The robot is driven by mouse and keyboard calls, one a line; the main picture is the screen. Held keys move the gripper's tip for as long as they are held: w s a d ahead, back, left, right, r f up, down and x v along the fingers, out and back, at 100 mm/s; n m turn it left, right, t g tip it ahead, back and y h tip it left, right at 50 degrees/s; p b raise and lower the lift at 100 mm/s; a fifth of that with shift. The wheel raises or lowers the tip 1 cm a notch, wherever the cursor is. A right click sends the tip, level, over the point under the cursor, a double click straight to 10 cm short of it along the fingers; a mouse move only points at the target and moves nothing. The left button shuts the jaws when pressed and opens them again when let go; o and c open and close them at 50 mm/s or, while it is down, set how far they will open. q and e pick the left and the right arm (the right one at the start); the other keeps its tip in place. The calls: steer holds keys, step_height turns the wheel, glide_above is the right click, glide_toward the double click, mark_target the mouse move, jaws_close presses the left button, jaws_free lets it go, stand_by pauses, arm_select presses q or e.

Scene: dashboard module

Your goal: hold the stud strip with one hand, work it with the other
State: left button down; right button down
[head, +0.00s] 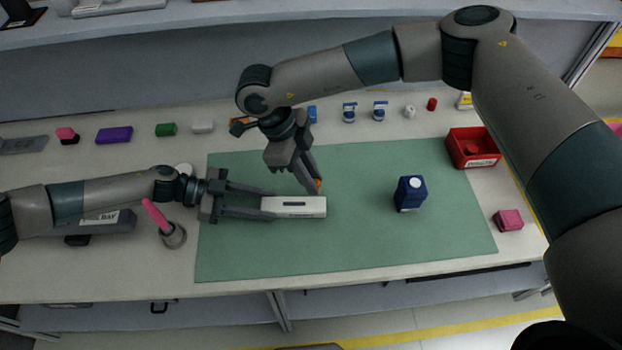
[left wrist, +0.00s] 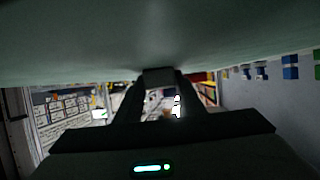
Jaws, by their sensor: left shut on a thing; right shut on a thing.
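The stud strip (head: 300,207) is a white bar with a dark marking on its front side, at the left half of the green mat (head: 370,255). My left gripper (head: 266,203) comes in from the left and is shut on the strip's left end. The left wrist view shows the two fingers (left wrist: 155,100) close to the mat. My right gripper (head: 312,184) points down just above and behind the strip, shut on a small orange thing (head: 318,183) mostly hidden by the fingers. I cannot tell whether this thing touches the strip.
A dark blue box (head: 410,193) stands on the right of the mat. A red bin (head: 472,148) and a pink block (head: 508,220) are further right. Several small items line the back. The front right of the mat is clear.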

arm_select(q)
steer(key=c, duration=1.1)
jaws_free()
steer(key=shift+a, duration=0.1)
steer(key=v, duration=1.2)
steer(key=shift+r, duration=0.15)
arm_select(e)
steer(key=shift+r, duration=0.2)
arm_select(q)
step_height(320, 180, up, 9)
steer(key=p, duration=0.9)
arm_select(e)
step_height(320, 180, up, 9)
steer(key=shift+f, duration=0.15)
arm_select(q)
steer(key=shift+r+p, duration=0.35)
steer(key=shift+p, duration=0.2)
arm_select(e)
steer(key=shift+r, duration=0.45)
